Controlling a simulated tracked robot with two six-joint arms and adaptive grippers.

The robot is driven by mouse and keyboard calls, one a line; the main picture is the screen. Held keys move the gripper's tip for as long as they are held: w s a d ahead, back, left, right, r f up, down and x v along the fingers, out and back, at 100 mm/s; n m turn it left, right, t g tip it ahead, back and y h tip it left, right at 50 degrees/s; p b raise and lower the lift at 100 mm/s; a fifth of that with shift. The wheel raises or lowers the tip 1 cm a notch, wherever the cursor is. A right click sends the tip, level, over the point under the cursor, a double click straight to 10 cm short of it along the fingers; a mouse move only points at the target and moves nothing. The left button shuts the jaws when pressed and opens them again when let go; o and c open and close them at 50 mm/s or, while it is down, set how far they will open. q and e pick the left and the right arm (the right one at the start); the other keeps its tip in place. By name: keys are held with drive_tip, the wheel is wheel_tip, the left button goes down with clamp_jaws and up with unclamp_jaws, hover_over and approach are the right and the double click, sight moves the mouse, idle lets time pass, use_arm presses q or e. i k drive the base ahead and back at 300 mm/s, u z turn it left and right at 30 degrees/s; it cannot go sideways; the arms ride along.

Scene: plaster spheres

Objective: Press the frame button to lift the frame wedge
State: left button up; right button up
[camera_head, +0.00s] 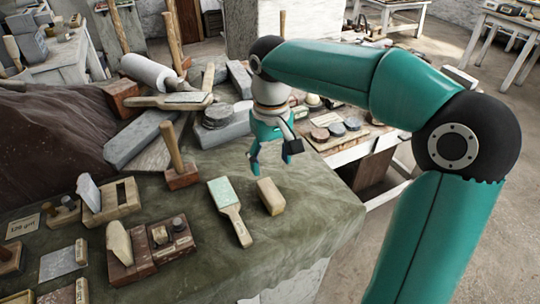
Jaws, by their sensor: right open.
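My right gripper (271,158) is open and empty above the far right part of the cloth-covered bench, its fingers pointing down. A light wooden frame (120,203) lies on the bench to the left, with a pale wedge-like piece (88,190) tilted at its left side. Just left of it is a small block with dark and wooden knobs (62,211). A reddish wooden block with two dark round knobs (170,243) sits nearer the front. I cannot tell which of these knobs is the frame button. These pieces are all well left of my right gripper. My left gripper is not in view.
A paddle with a pale green face (224,197) and a tan block (271,197) lie below the gripper. An upright wooden handle on a block (179,165) stands to its left. Grey blocks and a roller (150,73) crowd the back. A side table (338,137) holds round discs.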

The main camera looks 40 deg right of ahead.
sight(177, 223)
drive_tip(key=k, duration=1)
